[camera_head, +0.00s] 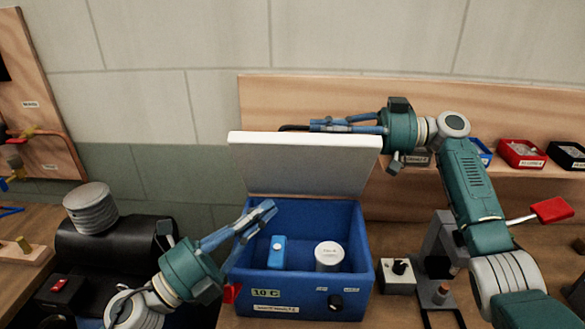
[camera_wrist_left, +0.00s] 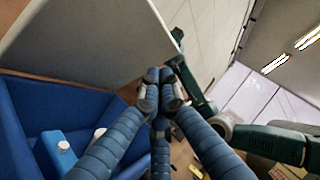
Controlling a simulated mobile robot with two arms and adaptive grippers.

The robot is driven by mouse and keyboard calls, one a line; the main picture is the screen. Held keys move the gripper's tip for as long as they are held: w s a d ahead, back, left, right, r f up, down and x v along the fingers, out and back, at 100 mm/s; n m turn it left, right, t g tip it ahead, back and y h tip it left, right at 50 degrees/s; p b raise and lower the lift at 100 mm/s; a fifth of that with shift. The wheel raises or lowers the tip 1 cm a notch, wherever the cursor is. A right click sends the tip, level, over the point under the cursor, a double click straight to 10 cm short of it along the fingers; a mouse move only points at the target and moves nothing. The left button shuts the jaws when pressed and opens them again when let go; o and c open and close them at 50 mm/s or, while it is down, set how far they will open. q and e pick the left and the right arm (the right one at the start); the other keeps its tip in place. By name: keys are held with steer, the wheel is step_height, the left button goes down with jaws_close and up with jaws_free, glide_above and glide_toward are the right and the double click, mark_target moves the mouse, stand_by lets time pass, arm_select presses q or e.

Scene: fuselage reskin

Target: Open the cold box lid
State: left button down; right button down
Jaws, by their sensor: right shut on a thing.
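The cold box (camera_head: 300,282) is a blue open-topped box on the bench. Its white lid (camera_head: 305,165) stands raised at the back, tilted upright. Inside lie a blue item (camera_head: 277,252) and a white-capped round container (camera_head: 328,256). My right gripper (camera_head: 312,126) is at the lid's top edge, shut on a dark lid handle (camera_head: 292,128), partly hidden behind the lid. My left gripper (camera_head: 272,208) is over the box's left part, its fingertips together and empty. In the left wrist view the fingertips (camera_wrist_left: 166,76) touch, with the lid (camera_wrist_left: 90,35) beside them.
A grey control box (camera_head: 397,275) and a stand (camera_head: 438,265) with a red-handled lever (camera_head: 551,210) are right of the box. Small bins (camera_head: 521,153) line the back shelf. A black cylinder (camera_head: 110,247) with a grey coil (camera_head: 91,208) is on the left.

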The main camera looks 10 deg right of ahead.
mark_target(310, 153)
arm_select(q)
steer(key=shift+w+d+r, duration=0.7)
steer(key=shift+w+d, duration=0.4)
steer(key=shift+w, duration=0.05)
steer(key=shift+w+d+r, duration=0.75)
steer(key=shift+w+d, duration=0.35)
steer(key=shift+w, duration=0.1)
steer(key=shift+w+d+r, duration=0.7)
steer(key=shift+w+d, duration=0.4)
steer(key=shift+w, duration=0.05)
